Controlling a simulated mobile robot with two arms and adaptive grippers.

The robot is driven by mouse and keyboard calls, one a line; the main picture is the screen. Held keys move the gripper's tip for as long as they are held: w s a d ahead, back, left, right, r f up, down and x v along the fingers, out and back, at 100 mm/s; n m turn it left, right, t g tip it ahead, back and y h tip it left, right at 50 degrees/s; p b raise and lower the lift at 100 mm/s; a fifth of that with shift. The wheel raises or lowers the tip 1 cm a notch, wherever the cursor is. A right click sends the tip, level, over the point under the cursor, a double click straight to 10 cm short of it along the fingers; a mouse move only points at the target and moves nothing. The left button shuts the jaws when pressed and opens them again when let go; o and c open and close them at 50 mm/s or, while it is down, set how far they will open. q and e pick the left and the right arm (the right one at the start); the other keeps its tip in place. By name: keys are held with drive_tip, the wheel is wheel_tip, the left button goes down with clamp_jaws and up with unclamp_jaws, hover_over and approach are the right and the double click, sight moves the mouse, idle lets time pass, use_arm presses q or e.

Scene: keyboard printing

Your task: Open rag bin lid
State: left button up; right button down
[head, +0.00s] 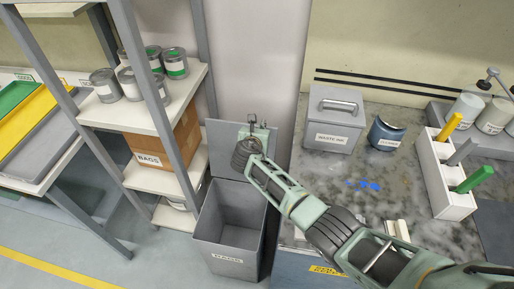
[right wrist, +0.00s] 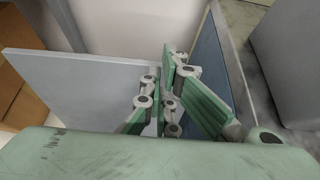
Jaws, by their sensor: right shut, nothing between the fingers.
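The grey rag bin (head: 232,258) stands on the floor beside the worktable, with its label on the front. Its lid (head: 222,136) stands raised at the back, and the bin's inside is visible and looks empty. My right arm reaches over the bin from the lower right. My right gripper (head: 252,121) is at the upper right part of the raised lid, shut with nothing in it. In the right wrist view the lid (right wrist: 75,85) is a flat grey panel, and the green fingers (right wrist: 166,95) are by its right edge; whether they touch it is unclear. My left gripper is out of view.
Left of the bin is a shelf rack (head: 160,118) with paint cans and a rags box (head: 180,140). On the right, the worktable (head: 335,195) holds a waste ink box (head: 333,120), a cleaner jar (head: 386,134) and a white holder (head: 440,180).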

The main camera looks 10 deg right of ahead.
drive_tip(key=shift+w+d+r+b, duration=0.1)
drive_tip(key=shift+w+d+b, duration=0.15)
drive_tip(key=shift+w, duration=0.35)
drive_tip(key=shift+w+d+r+b, duration=0.15)
drive_tip(key=shift+w+b, duration=0.1)
drive_tip(key=shift+w, duration=0.3)
drive_tip(key=shift+w+d, duration=0.1)
drive_tip(key=v, duration=1.2)
drive_tip(key=shift+s+a+f, duration=0.2)
drive_tip(key=shift+a+f, duration=0.05)
drive_tip(key=shift+f, duration=0.1)
